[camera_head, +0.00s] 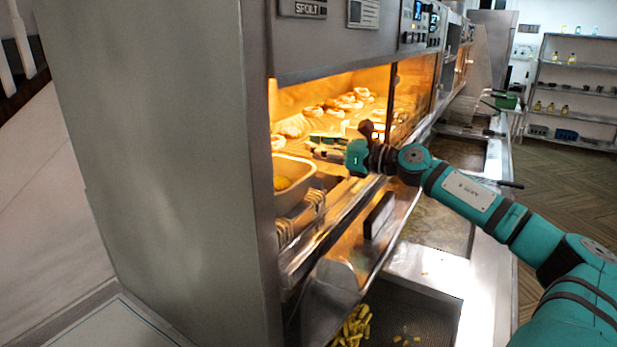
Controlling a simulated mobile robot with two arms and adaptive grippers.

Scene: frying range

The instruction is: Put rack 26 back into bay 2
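My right gripper (328,147) reaches from the right into the lit opening of the steel cabinet. Its fingers are small against the bright shelf, and I cannot tell whether they hold anything. Inside, a wide surface (349,121) carries several browned round pieces. A pale deep pan (303,169) with something yellow in it stands at the opening's left, left of and below the gripper. No number for rack 26 or bay 2 is readable, so I cannot tell which part is either. My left gripper is not in view.
The cabinet's tall side panel (150,130) fills the left. A dark-handled glass front (379,214) slants below the opening. Underneath, a basin (425,312) holds yellow fries. A steel counter runs back on the right, and shelves (575,90) stand far behind. The wooden floor at right is clear.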

